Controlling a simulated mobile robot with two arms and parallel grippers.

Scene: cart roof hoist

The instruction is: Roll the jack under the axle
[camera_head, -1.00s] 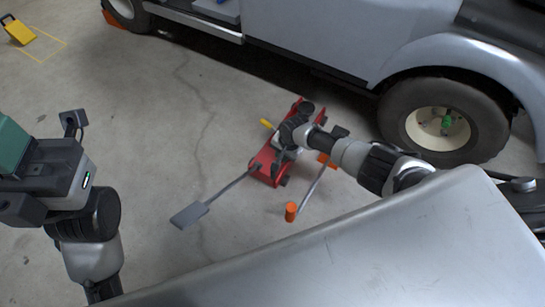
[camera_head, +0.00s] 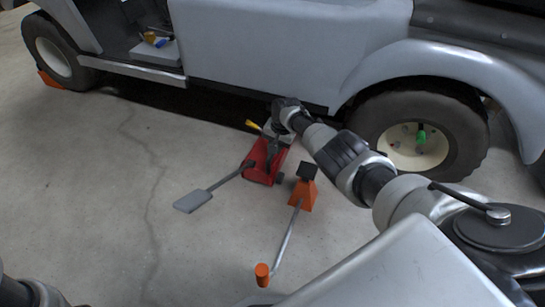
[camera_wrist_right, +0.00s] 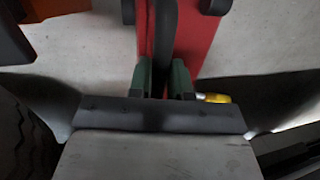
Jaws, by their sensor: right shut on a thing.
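The red floor jack (camera_head: 258,168) sits on the floor at the side of the grey cart (camera_head: 270,45), left of its near wheel (camera_head: 450,120). Its far end is at the cart's lower edge, partly hidden by my right arm. A pedal-ended bar (camera_head: 215,190) sticks out toward the lower left. My right gripper (camera_head: 270,148) is over the jack. In the right wrist view, its green fingertips (camera_wrist_right: 162,80) are shut on a dark bar running along the red jack (camera_wrist_right: 195,35). The axle is hidden under the cart. My left gripper is out of view.
An orange jack stand (camera_head: 303,192) stands close to the right of the jack. A grey rod with an orange end (camera_head: 263,275) extends from it toward the front. An orange chock (camera_head: 48,79) is at the far-left wheel. Floor on the left is clear.

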